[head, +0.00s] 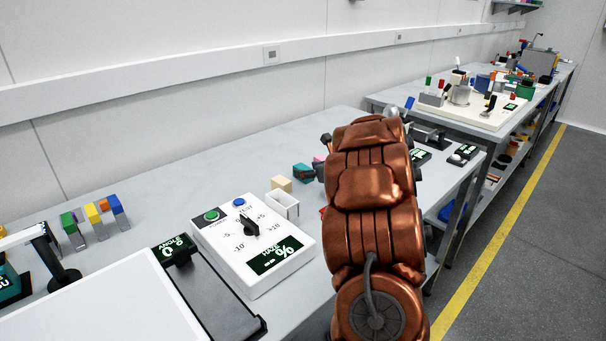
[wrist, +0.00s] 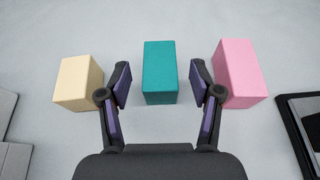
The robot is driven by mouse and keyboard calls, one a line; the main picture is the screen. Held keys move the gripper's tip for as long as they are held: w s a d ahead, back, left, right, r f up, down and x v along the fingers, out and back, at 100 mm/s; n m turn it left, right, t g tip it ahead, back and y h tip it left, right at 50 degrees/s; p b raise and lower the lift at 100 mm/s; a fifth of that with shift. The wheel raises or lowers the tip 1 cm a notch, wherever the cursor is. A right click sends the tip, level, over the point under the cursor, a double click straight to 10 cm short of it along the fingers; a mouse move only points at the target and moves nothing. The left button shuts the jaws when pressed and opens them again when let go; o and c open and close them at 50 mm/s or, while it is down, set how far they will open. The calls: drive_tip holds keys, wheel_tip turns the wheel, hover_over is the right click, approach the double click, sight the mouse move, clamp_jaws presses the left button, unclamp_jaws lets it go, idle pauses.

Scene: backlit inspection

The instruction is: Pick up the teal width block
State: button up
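The teal width block (wrist: 160,75) stands on the grey bench in the wrist view, between a cream block on the left and a pink block on the right. My gripper (wrist: 160,84) is open, with one dark finger with a purple pad on each side of the teal block. Gaps show between the pads and the block, and I cannot tell the height of the fingertips above the bench. In the head view the teal block (head: 303,171) shows just left of my copper arm, which hides most of my gripper.
The cream block (wrist: 79,82) is close outside the left finger, and the pink block (wrist: 238,72) is close outside the right finger. A white box with a dial (head: 254,245) and a small white open holder (head: 284,204) stand nearby. Dark-edged items flank the wrist view.

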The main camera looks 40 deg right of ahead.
clamp_jaws()
idle(0.3)
